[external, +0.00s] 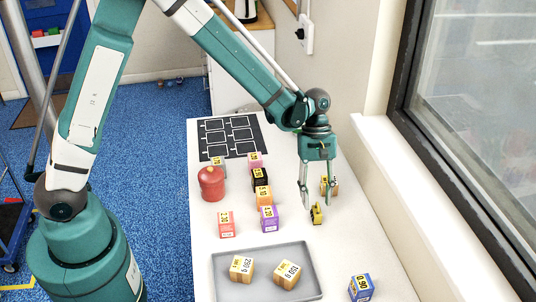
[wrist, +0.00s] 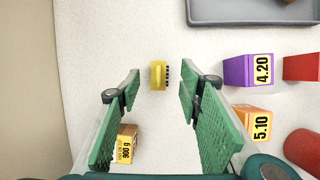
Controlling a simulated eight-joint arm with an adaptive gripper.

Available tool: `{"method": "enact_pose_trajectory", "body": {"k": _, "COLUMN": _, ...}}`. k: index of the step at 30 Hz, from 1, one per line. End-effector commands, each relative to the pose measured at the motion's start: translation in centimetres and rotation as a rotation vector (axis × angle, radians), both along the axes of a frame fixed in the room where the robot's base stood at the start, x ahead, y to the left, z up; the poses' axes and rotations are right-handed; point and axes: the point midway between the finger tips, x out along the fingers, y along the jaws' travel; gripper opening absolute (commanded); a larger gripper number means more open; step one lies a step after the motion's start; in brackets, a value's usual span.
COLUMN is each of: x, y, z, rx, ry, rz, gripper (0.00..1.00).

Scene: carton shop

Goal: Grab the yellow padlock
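The yellow padlock (external: 316,213) stands on the white table below my gripper (external: 311,207) in the external view. It is small and yellow with a dark row along one side. In the wrist view the padlock (wrist: 158,75) lies ahead of and between the two green fingers of my gripper (wrist: 160,90), apart from both. My gripper is open and empty.
A tan 900 g carton (wrist: 126,143) stands close to the left finger in the wrist view. The purple carton (external: 268,219), orange carton (external: 264,196) and red jar (external: 210,184) stand left. A grey tray (external: 222,286) holds two cartons; a blue carton (external: 360,288) stands beside it. A window ledge borders the right.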

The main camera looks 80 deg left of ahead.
Motion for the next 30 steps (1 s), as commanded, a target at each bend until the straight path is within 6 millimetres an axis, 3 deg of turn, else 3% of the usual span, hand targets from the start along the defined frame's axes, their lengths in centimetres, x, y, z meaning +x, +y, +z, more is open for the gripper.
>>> {"method": "enact_pose_trajectory", "body": {"k": 5, "x": 0.0, "y": -0.3, "z": -0.5, "rx": 0.0, "ry": 0.0, "rz": 0.0, "gripper": 0.36}}
{"method": "enact_pose_trajectory", "body": {"k": 18, "x": -0.1, "y": -2.0, "z": -4.4, "rx": 0.0, "ry": 0.0, "rz": -0.001, "gripper": 0.36}}
{"method": "enact_pose_trajectory", "body": {"k": 30, "x": -0.2, "y": -2.2, "z": -4.7, "rx": 0.0, "ry": 0.0, "rz": 0.0, "gripper": 0.36}}
